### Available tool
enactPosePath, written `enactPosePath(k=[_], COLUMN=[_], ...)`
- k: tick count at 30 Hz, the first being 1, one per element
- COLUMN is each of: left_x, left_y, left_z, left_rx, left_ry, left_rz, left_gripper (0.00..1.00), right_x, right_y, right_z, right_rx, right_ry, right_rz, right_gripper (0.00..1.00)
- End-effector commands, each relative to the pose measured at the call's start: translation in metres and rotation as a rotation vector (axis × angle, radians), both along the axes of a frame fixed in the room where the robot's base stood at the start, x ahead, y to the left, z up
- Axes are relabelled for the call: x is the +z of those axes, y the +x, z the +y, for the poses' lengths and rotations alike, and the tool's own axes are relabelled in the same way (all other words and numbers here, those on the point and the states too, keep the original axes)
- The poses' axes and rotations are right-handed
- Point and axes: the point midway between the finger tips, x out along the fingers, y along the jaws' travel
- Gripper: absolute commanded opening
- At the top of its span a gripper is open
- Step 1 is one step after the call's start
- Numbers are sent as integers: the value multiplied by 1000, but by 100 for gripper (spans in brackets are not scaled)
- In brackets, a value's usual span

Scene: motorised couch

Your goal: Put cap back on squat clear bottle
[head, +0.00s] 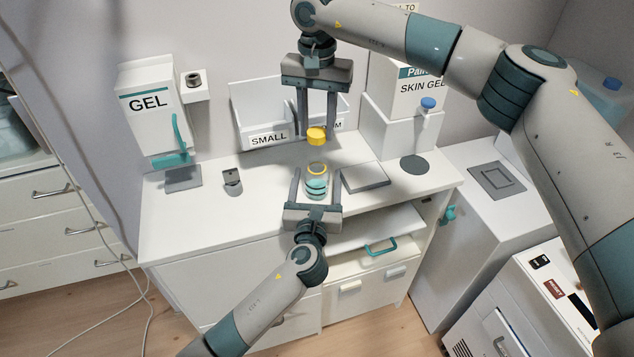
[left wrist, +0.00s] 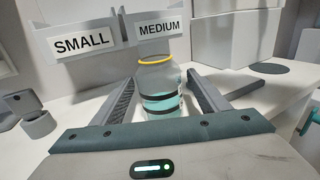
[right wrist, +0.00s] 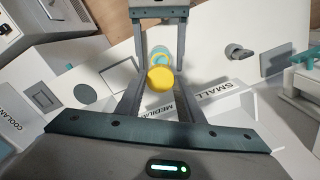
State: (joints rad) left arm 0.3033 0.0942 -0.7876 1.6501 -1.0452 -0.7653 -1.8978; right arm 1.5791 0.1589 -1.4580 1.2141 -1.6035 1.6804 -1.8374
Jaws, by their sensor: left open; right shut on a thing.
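The squat clear bottle (head: 316,181) stands upright on the white counter, with teal liquid, dark bands and a yellow ring at its open neck. It also shows in the left wrist view (left wrist: 160,90). My left gripper (head: 317,178) is open, with its fingers on either side of the bottle; I cannot tell whether they touch it. The yellow cap (head: 316,136) is between the fingertips of my right gripper (head: 317,134), which is shut on it. The cap is held above the bottle, apart from it. In the right wrist view the cap (right wrist: 160,79) partly hides the bottle (right wrist: 160,57).
SMALL and MEDIUM bins (head: 268,139) stand behind the bottle. A grey pad (head: 364,177) lies just right of it. A blue-capped bottle (head: 426,112) stands farther right, a GEL dispenser (head: 150,105) at left. The counter left of the bottle has free room.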

Motion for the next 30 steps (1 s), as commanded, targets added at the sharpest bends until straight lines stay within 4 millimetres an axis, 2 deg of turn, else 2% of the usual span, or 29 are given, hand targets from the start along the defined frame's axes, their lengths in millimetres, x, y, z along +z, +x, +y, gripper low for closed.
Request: enactPosePath(k=[3, 9, 21, 29, 30], left_x=[0, 0, 0, 0, 0], left_y=[17, 33, 37, 37, 37], left_z=[-2, -3, -3, -3, -3], left_rx=[1, 0, 0, 0, 0], left_ry=[1, 0, 0, 0, 0], left_rz=[0, 0, 1, 1, 1], left_gripper=[68, 68, 68, 6, 6], right_x=[0, 0, 0, 0, 0], right_y=[0, 0, 0, 0, 0], right_z=[0, 0, 0, 0, 0], right_rx=[0, 0, 0, 0, 0], right_ry=[0, 0, 0, 0, 0], right_rz=[0, 0, 0, 0, 0], right_gripper=[14, 14, 14, 14, 14])
